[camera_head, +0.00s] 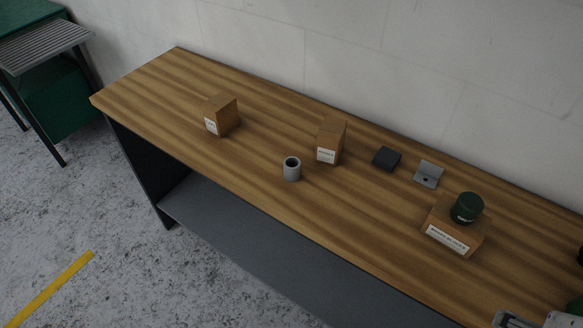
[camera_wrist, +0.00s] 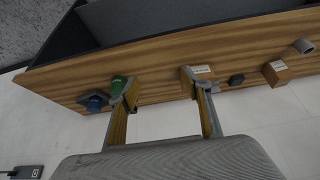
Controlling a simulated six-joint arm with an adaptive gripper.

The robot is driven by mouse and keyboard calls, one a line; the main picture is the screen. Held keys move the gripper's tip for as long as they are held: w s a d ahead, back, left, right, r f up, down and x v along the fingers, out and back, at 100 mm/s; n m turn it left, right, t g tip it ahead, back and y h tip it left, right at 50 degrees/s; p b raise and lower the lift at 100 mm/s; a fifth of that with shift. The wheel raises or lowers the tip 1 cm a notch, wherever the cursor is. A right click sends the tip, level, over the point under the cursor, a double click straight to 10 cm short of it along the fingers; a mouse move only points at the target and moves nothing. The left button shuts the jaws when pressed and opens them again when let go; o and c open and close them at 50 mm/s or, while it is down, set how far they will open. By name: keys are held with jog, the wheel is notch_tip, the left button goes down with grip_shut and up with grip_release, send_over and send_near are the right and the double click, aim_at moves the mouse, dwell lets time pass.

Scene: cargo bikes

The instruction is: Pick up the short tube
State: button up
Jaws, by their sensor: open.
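The short tube (camera_head: 291,172) is a small light grey hollow cylinder. It stands upright on the wooden bench, left of the middle box, with its dark opening facing up. In the wrist view the tube (camera_wrist: 302,47) shows at the far right edge, well to the right of my fingers. My gripper (camera_wrist: 158,83) has its two fingers spread wide, with nothing held between them. It is over the bench's other end, well apart from the tube. In the head view only pale parts that seem to be my arm or gripper show at the bottom right corner.
The wooden bench (camera_head: 250,187) holds a left box (camera_head: 221,117), a middle box (camera_head: 331,140), a dark block (camera_head: 386,158), a grey bracket (camera_head: 428,174) and a labelled box (camera_head: 455,238) with a green can (camera_head: 467,207) on top. The bench is clear in front of the tube. A wall runs behind.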

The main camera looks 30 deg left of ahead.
jog(key=shift+w, duration=0.1)
jog(key=w+a+f+n+t+y, duration=0.35)
jog(key=w+a+n, duration=0.25)
jog(key=w+a, duration=1.3)
jog(key=n+g+y, duration=0.2)
jog(key=n+y, duration=0.4)
jog(key=y, duration=0.2)
send_near(293, 171)
jog(key=w+a, duration=0.1)
jog(key=w+a+f, duration=0.1)
jog(key=shift+w+a+f, duration=0.15)
jog(key=shift+w, duration=0.25)
jog(key=shift+s+a+f+g, duration=0.15)
jog(key=shift+s+a+g, duration=0.15)
jog(key=shift+a, duration=0.15)
jog(key=shift+w+a, duration=0.1)
